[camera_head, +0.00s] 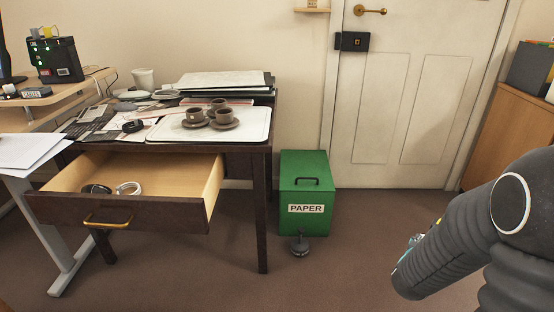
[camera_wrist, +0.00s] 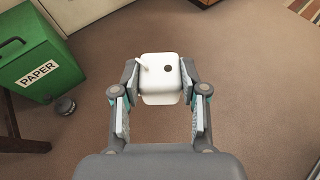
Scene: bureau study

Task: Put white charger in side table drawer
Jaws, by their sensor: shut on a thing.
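The white charger (camera_wrist: 160,80) is a boxy white block with a short prong and a dark round spot, seen in the wrist view. My gripper (camera_wrist: 158,82) is shut on it, with one finger on each side, above the brown floor. In the head view my arm is at the right and the charger is hidden. The side table drawer (camera_head: 150,212) is pulled open at the left, with a brass handle. A dark coiled item (camera_head: 96,189) and a white coiled item (camera_head: 129,188) lie inside, with bare wood around them.
The dark side table (camera_head: 262,190) carries a white tray (camera_head: 255,125) with brown cups, papers and dishes. A green paper bin (camera_head: 304,215) stands right of it, also in the wrist view (camera_wrist: 38,62). The floor between bin and arm is clear.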

